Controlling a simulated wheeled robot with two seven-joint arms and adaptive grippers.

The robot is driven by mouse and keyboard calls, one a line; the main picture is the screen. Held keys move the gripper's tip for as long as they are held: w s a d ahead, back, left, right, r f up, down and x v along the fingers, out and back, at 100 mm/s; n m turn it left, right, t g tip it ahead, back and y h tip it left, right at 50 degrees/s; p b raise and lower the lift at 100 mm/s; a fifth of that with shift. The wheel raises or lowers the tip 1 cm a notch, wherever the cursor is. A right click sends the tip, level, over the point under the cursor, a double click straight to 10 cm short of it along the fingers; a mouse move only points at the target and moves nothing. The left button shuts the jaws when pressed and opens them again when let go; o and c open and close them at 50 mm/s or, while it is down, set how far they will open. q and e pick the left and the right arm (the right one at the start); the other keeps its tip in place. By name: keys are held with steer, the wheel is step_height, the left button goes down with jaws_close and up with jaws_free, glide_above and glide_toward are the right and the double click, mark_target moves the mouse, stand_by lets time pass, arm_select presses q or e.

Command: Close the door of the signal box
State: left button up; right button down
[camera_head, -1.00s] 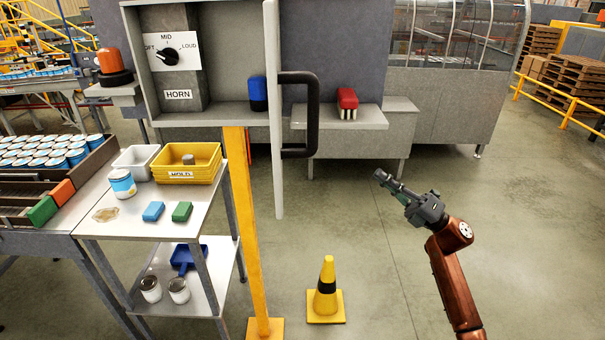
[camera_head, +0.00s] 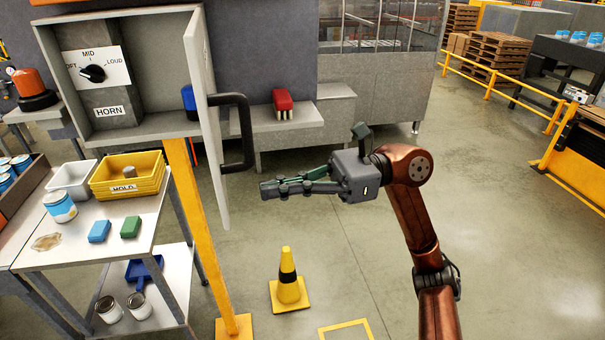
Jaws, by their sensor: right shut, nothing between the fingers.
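The signal box (camera_head: 151,124) is a grey open-fronted cabinet on a yellow post (camera_head: 196,230). Inside it are a horn dial (camera_head: 92,73) and a blue object (camera_head: 189,97) near the door edge. Its door (camera_head: 207,130) stands open, seen nearly edge-on, with a black handle (camera_head: 247,135) on its right face. My right gripper (camera_head: 264,188) is shut and empty. Its fingers point left, to the right of the door and slightly below the handle, apart from the handle in the picture. My left gripper is out of view.
A shelf table with a yellow bin (camera_head: 128,174), a white bin, a can and sponges stands at the left. A yellow cone (camera_head: 288,283) stands on the floor in front. A grey bench (camera_head: 304,122) with a red brush (camera_head: 283,101) lies behind the handle. Floor at the right is clear.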

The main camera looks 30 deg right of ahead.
steer(key=shift+p+x, duration=1)
steer(key=shift+x, duration=1.7)
